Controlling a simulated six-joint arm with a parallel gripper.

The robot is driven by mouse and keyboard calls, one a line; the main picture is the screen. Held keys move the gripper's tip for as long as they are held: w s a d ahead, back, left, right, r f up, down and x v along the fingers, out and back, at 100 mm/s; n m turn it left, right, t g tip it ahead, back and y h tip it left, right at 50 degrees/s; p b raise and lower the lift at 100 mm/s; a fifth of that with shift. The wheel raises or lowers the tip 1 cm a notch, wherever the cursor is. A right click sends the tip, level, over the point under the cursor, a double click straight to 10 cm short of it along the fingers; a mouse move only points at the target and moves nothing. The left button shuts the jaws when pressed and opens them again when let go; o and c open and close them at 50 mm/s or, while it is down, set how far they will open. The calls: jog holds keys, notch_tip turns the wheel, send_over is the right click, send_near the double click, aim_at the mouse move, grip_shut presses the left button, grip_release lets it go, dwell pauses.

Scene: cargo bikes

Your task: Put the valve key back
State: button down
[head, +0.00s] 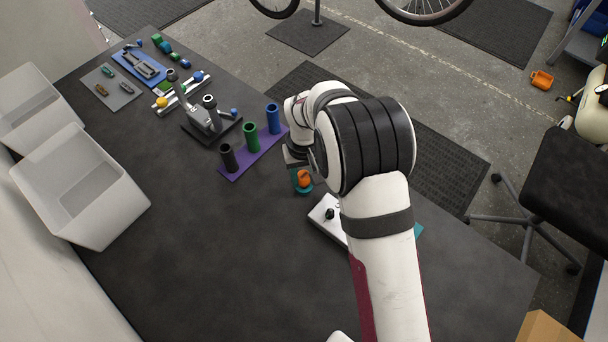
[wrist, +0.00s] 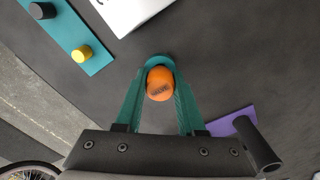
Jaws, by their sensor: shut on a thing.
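My gripper (wrist: 158,90) has two teal fingers shut on an orange, rounded piece (wrist: 160,83) with small dark lettering. I take this piece to be the valve key, but its lower part is hidden. A curved teal edge shows just beyond it in the wrist view. In the head view the orange piece (head: 304,178) is low over the bench, right of a purple base (head: 240,168). That base carries three upright tubes: black (head: 228,157), green (head: 250,138) and blue (head: 273,118). The wrist view shows the purple base (wrist: 232,121) and a dark tube (wrist: 256,143) at lower right.
A white block (head: 325,217) with a black knob lies near my arm. A teal strip (wrist: 67,35) holds a black and a yellow peg. A grey fixture (head: 208,122) and coloured tools stand at the back left. White bins (head: 120,215) line the left. The front bench is clear.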

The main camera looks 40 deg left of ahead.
aim_at(304, 175)
jog(key=shift+f, duration=0.1)
jog(key=c, duration=0.5)
grip_release()
notch_tip(304, 175, up, 12)
jog(key=w+d+r+m, duration=0.2)
jog(key=d+r+m, duration=0.3)
jog(key=d, duration=0.6)
jog(key=s+d+r+m+y, duration=0.1)
jog(key=s+d+r+m, duration=0.2)
jog(key=d, duration=0.5)
jog(key=s+d+r+m, duration=0.2)
jog(key=s+d, duration=0.1)
jog(key=d, duration=0.4)
jog(key=s+d+m, duration=0.2)
jog(key=s, duration=0.1)
jog(key=s+d+f+m, duration=0.1)
jog(key=s+d+m, duration=0.1)
jog(key=s, duration=0.2)
jog(key=s+d+f+m, duration=0.1)
jog(key=s+d+m, duration=0.1)
jog(key=s+d, duration=0.1)
jog(key=shift+s+y, duration=0.4)
jog(key=shift+s, duration=0.2)
